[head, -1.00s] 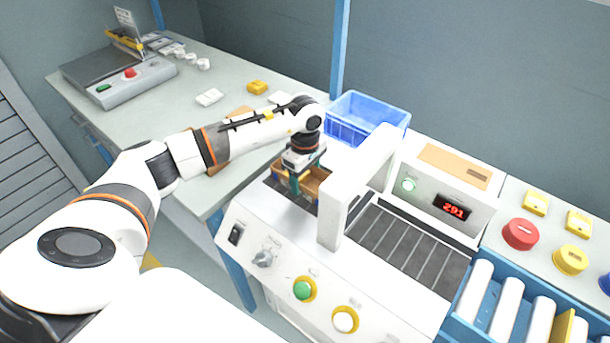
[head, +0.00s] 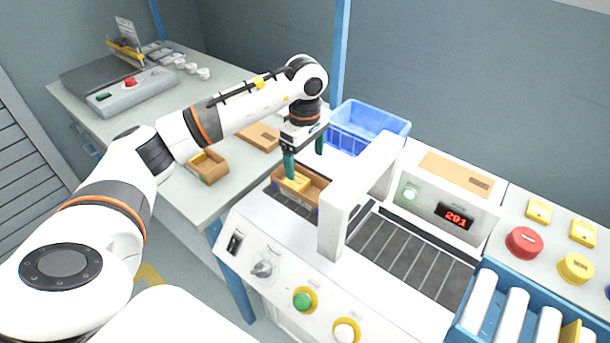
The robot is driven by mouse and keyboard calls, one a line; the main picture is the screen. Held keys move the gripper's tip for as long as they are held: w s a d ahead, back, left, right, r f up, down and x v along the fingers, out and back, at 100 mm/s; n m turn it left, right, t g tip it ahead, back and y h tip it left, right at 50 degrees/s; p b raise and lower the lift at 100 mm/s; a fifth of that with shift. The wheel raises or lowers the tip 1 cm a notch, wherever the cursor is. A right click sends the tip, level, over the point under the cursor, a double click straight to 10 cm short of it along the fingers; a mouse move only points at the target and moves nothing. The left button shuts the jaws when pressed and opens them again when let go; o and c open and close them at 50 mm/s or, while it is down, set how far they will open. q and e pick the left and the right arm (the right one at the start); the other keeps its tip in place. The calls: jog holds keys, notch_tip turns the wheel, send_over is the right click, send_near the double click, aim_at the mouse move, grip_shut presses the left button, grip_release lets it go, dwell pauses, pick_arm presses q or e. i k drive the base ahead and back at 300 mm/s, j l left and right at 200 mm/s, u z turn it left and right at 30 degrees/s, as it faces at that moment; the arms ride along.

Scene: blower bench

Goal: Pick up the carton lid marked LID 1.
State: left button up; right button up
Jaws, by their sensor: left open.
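A flat brown carton piece (head: 262,137) lies on the left bench, partly hidden behind my left arm. It looks like a lid, but I cannot read LID 1 on it. My left gripper (head: 305,160) points down with its teal fingers apart and nothing between them. It is above an open brown carton (head: 316,190) on the machine's belt, to the right of the flat piece. A yellow block (head: 296,181) lies in that carton, under the near finger. My right gripper is not in view.
Another open carton (head: 208,168) stands on the left bench (head: 185,205). A blue bin (head: 372,118) is behind the belt. The machine's white arch (head: 345,205) rises just right of the carton. A grey device (head: 130,85) is at the back left.

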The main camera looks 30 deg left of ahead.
aim_at(261, 136)
jog(key=u, duration=1.4)
